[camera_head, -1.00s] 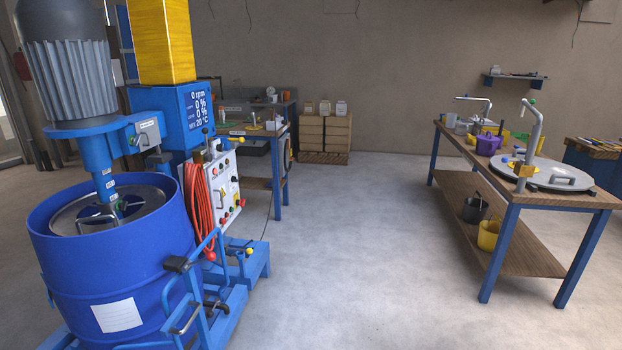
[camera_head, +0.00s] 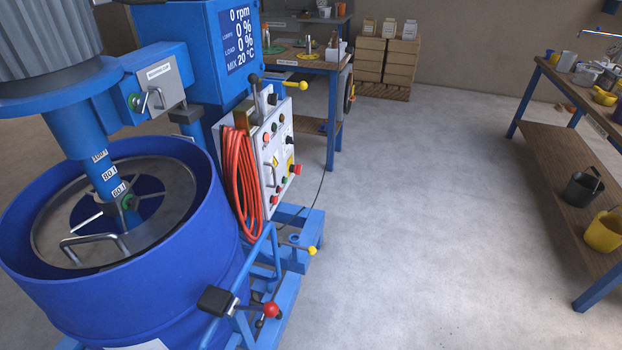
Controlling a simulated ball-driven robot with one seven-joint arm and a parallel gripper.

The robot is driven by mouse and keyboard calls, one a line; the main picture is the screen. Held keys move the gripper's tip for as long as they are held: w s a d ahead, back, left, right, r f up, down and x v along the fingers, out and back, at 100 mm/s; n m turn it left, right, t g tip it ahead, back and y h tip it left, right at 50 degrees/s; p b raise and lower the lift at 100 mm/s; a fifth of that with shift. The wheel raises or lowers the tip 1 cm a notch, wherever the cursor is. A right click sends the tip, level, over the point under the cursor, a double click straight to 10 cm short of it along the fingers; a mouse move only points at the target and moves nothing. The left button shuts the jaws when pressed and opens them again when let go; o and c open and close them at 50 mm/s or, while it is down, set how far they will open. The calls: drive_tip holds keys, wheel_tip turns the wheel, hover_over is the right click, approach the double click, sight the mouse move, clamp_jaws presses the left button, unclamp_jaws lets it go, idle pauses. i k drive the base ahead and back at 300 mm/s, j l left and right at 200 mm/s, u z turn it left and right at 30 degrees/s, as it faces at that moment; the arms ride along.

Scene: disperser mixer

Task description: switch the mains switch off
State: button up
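The white control panel (camera_head: 271,150) is on the side of the blue mixer, seen at a steep angle. It carries several small coloured knobs and buttons and a yellow warning triangle. Near its right edge a red control (camera_head: 296,169) stands out beside a yellow patch (camera_head: 290,160). I cannot tell for sure which control is the mains switch, nor its position. The mixer display (camera_head: 238,40) reads 0 rpm, 0 %, 0 % and 20 °C. My gripper is not in view.
A coiled red hose (camera_head: 241,175) hangs left of the panel. A blue drum (camera_head: 190,270) stands in front, with blue frame rails (camera_head: 262,285) beside it. A workbench (camera_head: 545,150) is at right. The grey floor (camera_head: 420,220) between is clear.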

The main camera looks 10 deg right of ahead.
sight(297, 168)
drive_tip(key=i+u, duration=0.1)
drive_tip(key=i, duration=0.3)
drive_tip(key=i+l+u, duration=0.1)
drive_tip(key=i, duration=0.3)
drive_tip(key=i+l, duration=0.3)
drive_tip(key=i+l+u, duration=0.1)
drive_tip(key=i+l, duration=0.2)
drive_tip(key=l, duration=0.2)
drive_tip(key=i+l, duration=0.25)
drive_tip(key=l, duration=0.15)
drive_tip(key=i+l+u, duration=0.1)
drive_tip(key=i+l, duration=0.2)
drive_tip(key=l, duration=0.15)
drive_tip(key=i+l, duration=0.25)
drive_tip(key=l, duration=0.15)
